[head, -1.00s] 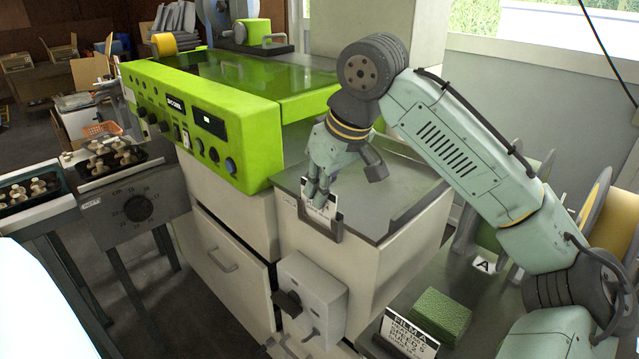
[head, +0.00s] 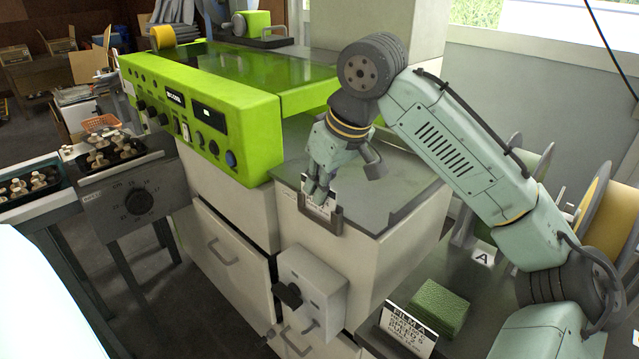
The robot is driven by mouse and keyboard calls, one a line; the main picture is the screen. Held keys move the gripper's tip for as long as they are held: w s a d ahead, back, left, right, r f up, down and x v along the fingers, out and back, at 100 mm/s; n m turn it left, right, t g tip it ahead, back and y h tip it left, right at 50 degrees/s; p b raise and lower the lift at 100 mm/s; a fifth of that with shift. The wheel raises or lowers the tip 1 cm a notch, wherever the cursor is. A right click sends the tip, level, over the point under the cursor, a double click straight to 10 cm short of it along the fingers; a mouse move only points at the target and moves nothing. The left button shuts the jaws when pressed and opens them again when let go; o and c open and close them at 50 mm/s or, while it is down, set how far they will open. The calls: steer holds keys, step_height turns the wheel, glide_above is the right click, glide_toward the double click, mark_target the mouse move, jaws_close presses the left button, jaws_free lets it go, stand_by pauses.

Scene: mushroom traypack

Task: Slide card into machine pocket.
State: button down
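A white card (head: 319,203) with dark print stands at the front edge of the pale cabinet's top. It is in or directly behind a dark U-shaped pocket (head: 336,226) fixed to that edge; how deep its lower edge sits is hard to tell. My gripper (head: 315,190) points down over the pocket, with its fingertips at the card's upper part. The fingers look closed together on the card, one partly covering it.
A green machine (head: 205,115) with knobs stands behind and to the left. A grey switch box (head: 312,292) juts from the cabinet front below the pocket. A "FILM A" sign (head: 408,331) and green block (head: 440,306) stand at lower right. Mushroom trays (head: 112,152) are at left.

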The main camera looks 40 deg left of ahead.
steer(key=c, duration=2.3)
jaws_free()
steer(key=o, duration=0.6)
